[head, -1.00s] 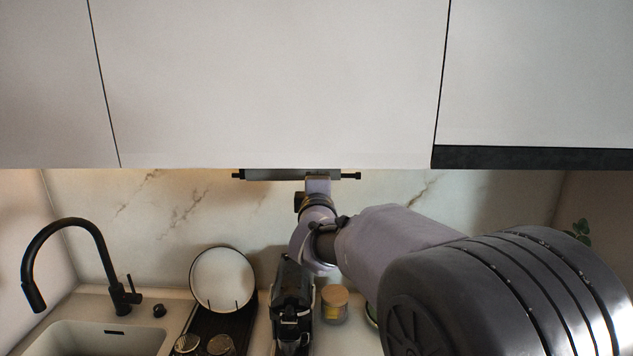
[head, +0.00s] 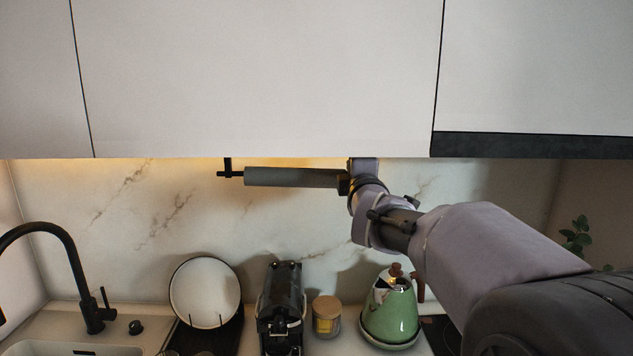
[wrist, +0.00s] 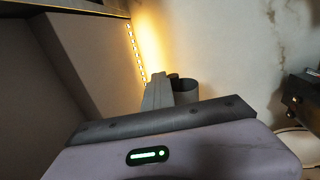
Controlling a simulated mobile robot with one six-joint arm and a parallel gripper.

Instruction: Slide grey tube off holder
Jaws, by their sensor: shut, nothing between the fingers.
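The grey tube (head: 292,177) hangs level beneath the wall cabinet, in front of the marble backsplash. At its left, a black holder bracket (head: 228,165) comes down from the cabinet, and a short black end piece shows beyond it. My gripper (head: 344,184) is at the tube's right end and hides the holder there. In the wrist view, the tube's round open end (wrist: 186,88) shows just right of my shut grey fingers (wrist: 158,92). I cannot tell whether they touch it.
The white cabinet (head: 260,80) is close above. Below on the counter stand a black coffee machine (head: 281,305), a lidded jar (head: 327,316), a green kettle (head: 390,312) and a round plate (head: 205,292). A black faucet (head: 70,262) is at left. Space left of the holder is clear.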

